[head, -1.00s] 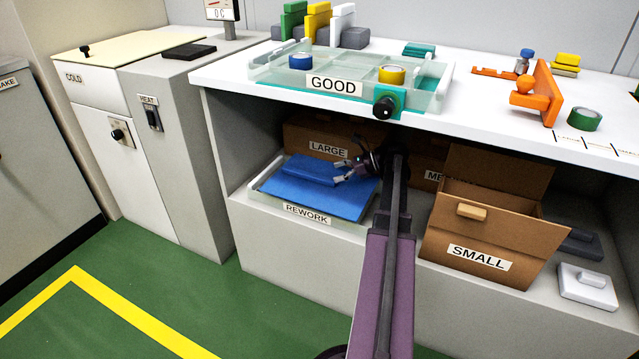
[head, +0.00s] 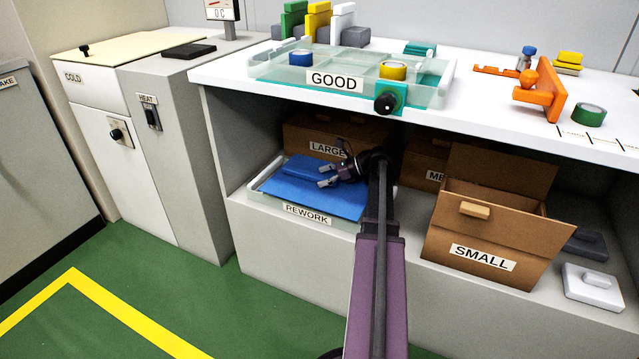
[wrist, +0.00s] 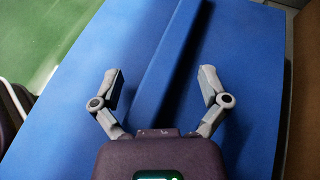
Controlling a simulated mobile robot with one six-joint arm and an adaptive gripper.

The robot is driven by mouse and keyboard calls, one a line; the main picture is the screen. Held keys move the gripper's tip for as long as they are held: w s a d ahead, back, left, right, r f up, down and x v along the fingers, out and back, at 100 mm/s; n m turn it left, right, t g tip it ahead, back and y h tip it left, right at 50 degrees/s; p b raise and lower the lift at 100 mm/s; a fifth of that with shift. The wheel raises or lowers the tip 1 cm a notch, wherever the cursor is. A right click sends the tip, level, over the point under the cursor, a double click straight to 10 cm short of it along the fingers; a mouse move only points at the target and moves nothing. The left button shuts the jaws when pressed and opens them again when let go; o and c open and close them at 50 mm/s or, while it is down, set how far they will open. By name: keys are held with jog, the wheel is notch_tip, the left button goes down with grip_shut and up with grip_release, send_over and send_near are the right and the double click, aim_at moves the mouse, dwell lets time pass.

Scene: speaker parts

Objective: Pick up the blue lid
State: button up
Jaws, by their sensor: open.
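The blue lid (head: 310,198) is a flat blue plate with a long raised bar handle (head: 305,168). It lies in the REWORK tray (head: 262,197) on the lower shelf. My gripper (head: 322,176) is over the lid near its handle. In the wrist view my gripper (wrist: 162,76) is open and empty. Its two fingers are on either side of the bar handle (wrist: 176,55), with the lid plate (wrist: 70,85) spreading out beneath. I cannot tell the height of the fingertips above the plate. My arm hides the right side of the tray in the head view.
The white worktop (head: 450,125) overhangs the shelf above my gripper. The LARGE box (head: 295,137) stands behind the tray. The open SMALL box (head: 490,235) stands to the right, with a white lid (head: 593,290) beside it. The GOOD tray (head: 270,83) is on the worktop.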

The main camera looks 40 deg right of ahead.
aim_at(322, 176)
grip_shut()
dwell(0.3)
jog(key=shift+r, duration=0.15)
dwell(0.3)
notch_tip(322, 176, up, 4)
jog(key=p, duration=0.3)
jog(key=shift+f+p, duration=0.25)
jog(key=shift+p, duration=0.15)
jog(key=s+a, duration=0.3)
jog(key=a, duration=0.5)
jog(key=s+a, duration=0.4)
jog(key=a, duration=0.4)
jog(key=shift+a+f, duration=0.15)
jog(key=shift+a, duration=0.15)
